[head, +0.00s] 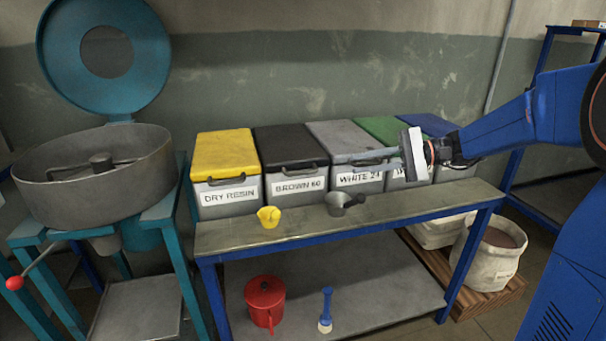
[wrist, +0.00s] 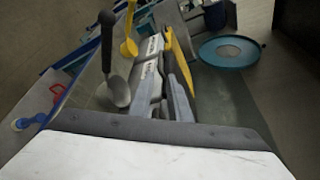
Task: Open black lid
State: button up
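The black lid (head: 283,143) lies shut on the bin labelled BROWN 60 (head: 296,186), with a dark handle (head: 297,165) along its front edge. My gripper (head: 353,162) is in front of the grey-lidded bin labelled WHITE 24, to the right of the black lid and apart from its handle. Its two pale fingers point left with a gap between them, and nothing shows between them.
The bins, with yellow (head: 224,152), grey (head: 345,138), green and blue lids, stand on a bench (head: 300,232). A teal mixer (head: 97,170) stands left. A red jug (head: 265,302) is on the shelf below.

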aim_at(311, 172)
jog(key=x, duration=1.5)
jog(key=shift+a+f, duration=0.1)
jog(key=shift+a, duration=0.1)
grip_shut()
